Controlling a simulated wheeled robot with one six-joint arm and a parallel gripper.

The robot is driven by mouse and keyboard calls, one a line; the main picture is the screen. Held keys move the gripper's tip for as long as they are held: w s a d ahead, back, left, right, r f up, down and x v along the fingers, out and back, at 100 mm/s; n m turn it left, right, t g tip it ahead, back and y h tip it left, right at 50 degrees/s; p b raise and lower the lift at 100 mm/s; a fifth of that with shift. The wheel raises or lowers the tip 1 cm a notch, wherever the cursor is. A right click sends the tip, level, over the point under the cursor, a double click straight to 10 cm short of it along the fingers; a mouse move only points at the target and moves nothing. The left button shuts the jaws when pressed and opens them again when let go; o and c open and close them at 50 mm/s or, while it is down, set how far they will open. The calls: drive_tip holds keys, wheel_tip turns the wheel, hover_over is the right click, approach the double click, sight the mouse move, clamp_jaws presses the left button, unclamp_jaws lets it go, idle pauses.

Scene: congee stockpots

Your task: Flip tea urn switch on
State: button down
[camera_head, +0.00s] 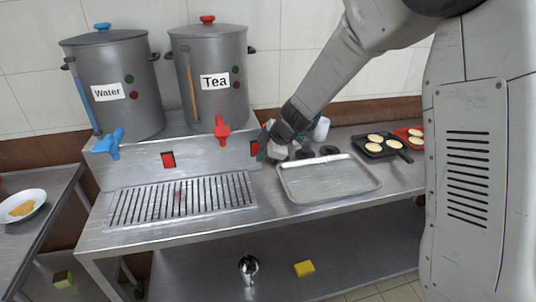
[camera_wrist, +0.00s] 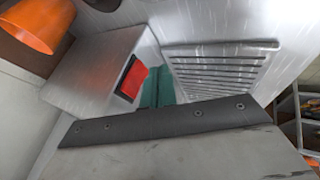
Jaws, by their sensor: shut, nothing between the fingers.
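The tea urn (camera_head: 212,98) is a grey pot with a "Tea" label, a red lid knob and a red tap (camera_head: 222,130). It stands on the raised metal stand beside the water urn. A red switch (camera_head: 255,148) is on the stand's front panel, right of the tea tap; another red switch (camera_head: 168,160) is below the water urn. My gripper (camera_head: 263,146) is shut and empty at the right-hand switch, partly covering it. In the wrist view a red switch (camera_wrist: 132,78) shows just left of my teal fingertips (camera_wrist: 160,88). I cannot tell whether they touch it.
The water urn (camera_head: 108,65) has a blue tap (camera_head: 108,144). A slotted drip grate (camera_head: 180,203) lies before the panel. An empty metal tray (camera_head: 325,181) is right of my gripper. A black pan (camera_head: 382,151) with pale round pieces sits farther right.

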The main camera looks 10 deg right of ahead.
drive_tip(key=shift+w, duration=0.7)
drive_tip(key=shift+w+f, duration=0.2)
drive_tip(key=shift+w, duration=0.1)
drive_tip(key=shift+r, duration=0.1)
